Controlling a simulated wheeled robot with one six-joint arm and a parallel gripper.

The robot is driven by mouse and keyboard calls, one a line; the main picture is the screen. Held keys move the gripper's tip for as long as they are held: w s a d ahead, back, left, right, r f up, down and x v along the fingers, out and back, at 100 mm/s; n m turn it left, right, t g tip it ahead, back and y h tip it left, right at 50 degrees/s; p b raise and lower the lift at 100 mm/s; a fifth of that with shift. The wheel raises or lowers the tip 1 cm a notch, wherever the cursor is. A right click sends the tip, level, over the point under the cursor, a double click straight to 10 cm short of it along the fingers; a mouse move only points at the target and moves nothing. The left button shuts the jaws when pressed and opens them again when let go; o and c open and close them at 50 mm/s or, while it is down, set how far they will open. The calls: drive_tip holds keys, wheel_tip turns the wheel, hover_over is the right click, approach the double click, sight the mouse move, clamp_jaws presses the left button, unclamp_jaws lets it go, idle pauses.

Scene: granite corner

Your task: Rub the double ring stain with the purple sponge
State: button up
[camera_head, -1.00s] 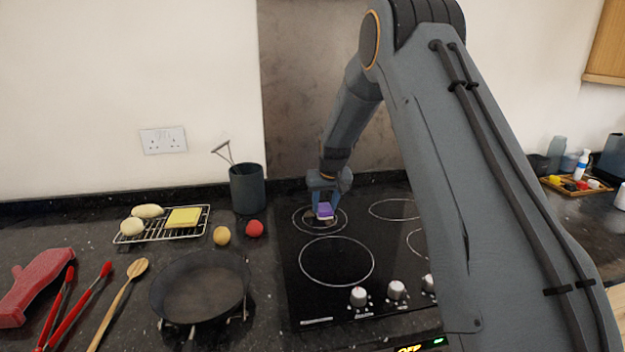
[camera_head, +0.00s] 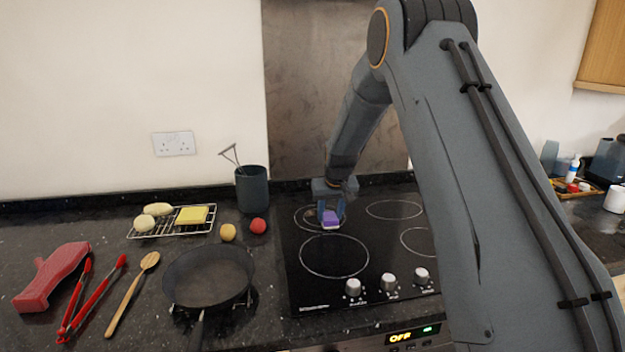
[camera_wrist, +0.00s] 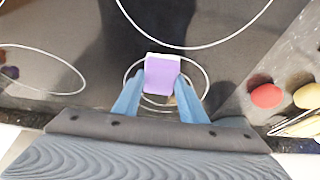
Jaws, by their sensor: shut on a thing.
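My gripper (camera_head: 332,212) is shut on the purple sponge (camera_head: 331,218), low over the back left burner of the black hob (camera_head: 375,254). In the wrist view the sponge (camera_wrist: 160,74), with a pale edge, sits between the blue fingers, inside the burner's thin pale rings. It looks at or very near the glass, but contact cannot be told. A brownish mark (camera_head: 311,213) shows just left of the sponge in the head view. Its double ring shape cannot be made out, and the sponge and fingers may hide part of it.
A dark pan (camera_head: 209,277) stands left of the hob. A yellow ball (camera_head: 228,232) and a red ball (camera_head: 258,226) lie near the hob's left edge. A dark utensil pot (camera_head: 252,190) stands behind them. Knobs (camera_head: 388,282) line the hob's front.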

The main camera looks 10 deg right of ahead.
drive_tip(key=shift+r+p, duration=1.25)
drive_tip(key=shift+r, duration=2.3)
drive_tip(key=shift+w, duration=0.15)
